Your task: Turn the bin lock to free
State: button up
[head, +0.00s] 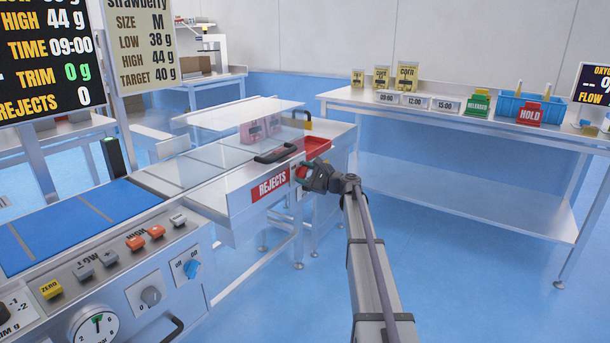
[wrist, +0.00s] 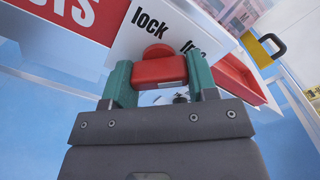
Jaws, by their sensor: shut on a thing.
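The bin lock is a red knob (wrist: 158,70) on a white plate (wrist: 128,42) marked "lock" on the left and, partly covered, what looks like "free" on the right. My gripper (wrist: 160,76) is shut on the red knob, with one green finger on each side. In the head view, my gripper (head: 309,176) is at the right end of the front panel, beside the red "REJECTS" label (head: 271,187). I cannot tell which word the knob points to.
A red bin (head: 317,146) sits behind the panel, with a black handle (head: 275,154) to its left. A yellow padlock-like piece (wrist: 279,46) is at right in the wrist view. A bench (head: 400,101) with pouches, time cards and a blue crate (head: 530,107) stands at back right. The floor between is clear.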

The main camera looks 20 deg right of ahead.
jog(key=o, duration=0.9)
jog(key=v, duration=1.1)
